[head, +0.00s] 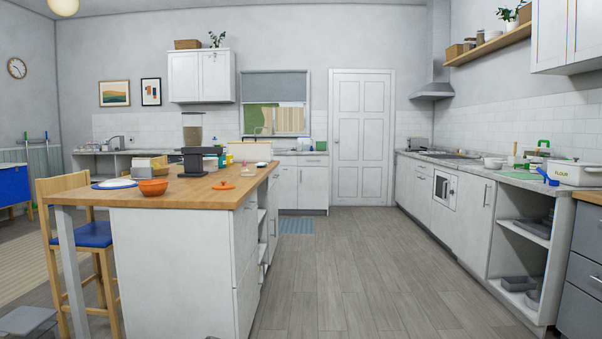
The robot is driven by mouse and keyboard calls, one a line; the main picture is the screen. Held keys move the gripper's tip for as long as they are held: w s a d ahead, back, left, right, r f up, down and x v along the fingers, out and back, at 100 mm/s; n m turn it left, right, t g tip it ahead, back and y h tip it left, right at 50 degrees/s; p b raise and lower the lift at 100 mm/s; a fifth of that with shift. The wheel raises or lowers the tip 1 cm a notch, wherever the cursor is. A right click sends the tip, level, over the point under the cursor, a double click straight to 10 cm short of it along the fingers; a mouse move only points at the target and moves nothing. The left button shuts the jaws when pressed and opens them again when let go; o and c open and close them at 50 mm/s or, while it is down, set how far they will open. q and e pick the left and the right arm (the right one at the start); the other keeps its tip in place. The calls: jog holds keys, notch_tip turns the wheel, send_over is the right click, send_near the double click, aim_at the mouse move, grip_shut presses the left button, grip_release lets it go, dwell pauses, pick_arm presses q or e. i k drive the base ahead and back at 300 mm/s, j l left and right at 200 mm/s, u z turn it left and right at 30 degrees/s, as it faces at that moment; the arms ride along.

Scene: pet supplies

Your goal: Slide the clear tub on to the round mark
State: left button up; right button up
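I cannot pick out the clear tub for sure. A small pale container (210,163) stands on the wooden island top (195,197), just right of a dark dispenser (193,162) with a see-through upper part. It is too small to tell whether it is the tub. I see no clear round mark on the surfaces in view. Neither of my grippers is in the head view.
The island also bears an orange bowl (153,187), a blue-rimmed white plate (114,184) and a flat orange item (223,186). A stool (82,234) stands at its left. The floor (345,275) between is clear.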

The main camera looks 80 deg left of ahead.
aim_at(246, 171)
jog(key=u, duration=2.9)
jog(key=i+l+z, duration=0.5)
jog(key=i+z, duration=0.3)
jog(key=i, duration=0.2)
jog(key=i+z, duration=0.25)
jog(key=i, duration=1.35)
jog(key=i+u, duration=0.1)
jog(key=i, duration=0.75)
jog(key=i+l, duration=0.15)
jog(key=i, duration=0.7)
jog(key=i+u, duration=0.4)
jog(key=i+l+u, duration=0.5)
jog(key=u, duration=0.25)
jog(key=i, duration=0.1)
